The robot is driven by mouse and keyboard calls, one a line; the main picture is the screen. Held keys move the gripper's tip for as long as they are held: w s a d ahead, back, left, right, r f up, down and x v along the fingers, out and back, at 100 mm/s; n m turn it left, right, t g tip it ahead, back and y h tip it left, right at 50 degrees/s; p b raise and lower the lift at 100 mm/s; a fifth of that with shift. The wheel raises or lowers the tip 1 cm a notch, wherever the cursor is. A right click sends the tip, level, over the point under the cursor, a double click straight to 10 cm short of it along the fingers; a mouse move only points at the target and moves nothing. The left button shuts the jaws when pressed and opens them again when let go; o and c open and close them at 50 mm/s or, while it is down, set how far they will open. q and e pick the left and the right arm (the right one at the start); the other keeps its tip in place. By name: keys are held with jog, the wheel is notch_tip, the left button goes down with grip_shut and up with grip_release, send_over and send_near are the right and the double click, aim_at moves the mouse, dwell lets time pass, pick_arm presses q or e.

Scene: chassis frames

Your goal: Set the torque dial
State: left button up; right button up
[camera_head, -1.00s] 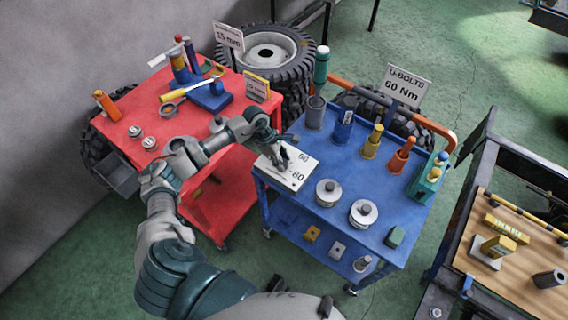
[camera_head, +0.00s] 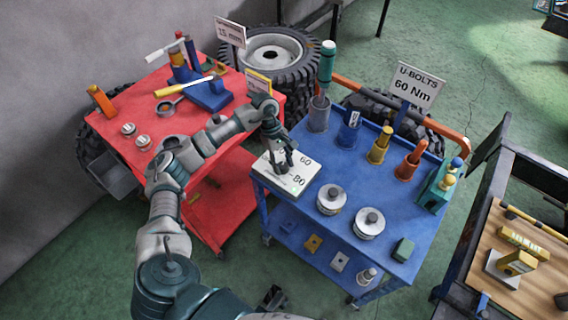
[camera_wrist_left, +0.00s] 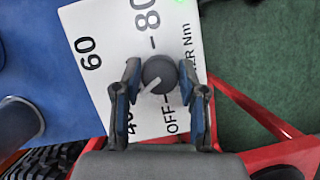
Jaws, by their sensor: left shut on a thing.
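The torque dial is a white plate (camera_head: 272,176) on the near left corner of the blue cart, marked 60 and 80. The left wrist view shows this plate (camera_wrist_left: 112,20) with 40, 60, 80, OFF and Nm. Its dark round knob (camera_wrist_left: 158,72) has a pale pointer line slanting down-left in that view, towards the partly covered 40. My left gripper (camera_head: 284,164) stands over the plate; in the left wrist view its fingers (camera_wrist_left: 160,100) are shut on the knob, one on each side. A dark part (camera_head: 272,298) at the bottom edge may be my right gripper; its jaws are unclear.
A sign (camera_head: 416,86) reads U-BOLTS 60 Nm. The blue cart (camera_head: 300,215) also holds two round metal pieces, several tools in holders and a green box. A red cart (camera_head: 190,125) with tools stands left, a wooden-topped bench (camera_head: 520,230) right.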

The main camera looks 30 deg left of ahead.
pick_arm(q)
jog(key=shift+a+f, duration=0.1)
jog(key=shift+a, duration=0.05)
jog(key=o, duration=1.1)
jog(key=shift+o, duration=0.2)
jog(key=shift+w+a+f, duration=0.1)
jog(key=shift+w+a, duration=0.05)
jog(key=shift+a, duration=0.05)
jog(key=shift+a+r, duration=0.1)
jog(key=shift+r, duration=0.4)
jog(key=v, duration=1.1)
jog(key=shift+a, duration=0.25)
jog(key=shift+d+f, duration=0.1)
jog(key=shift+f, duration=0.05)
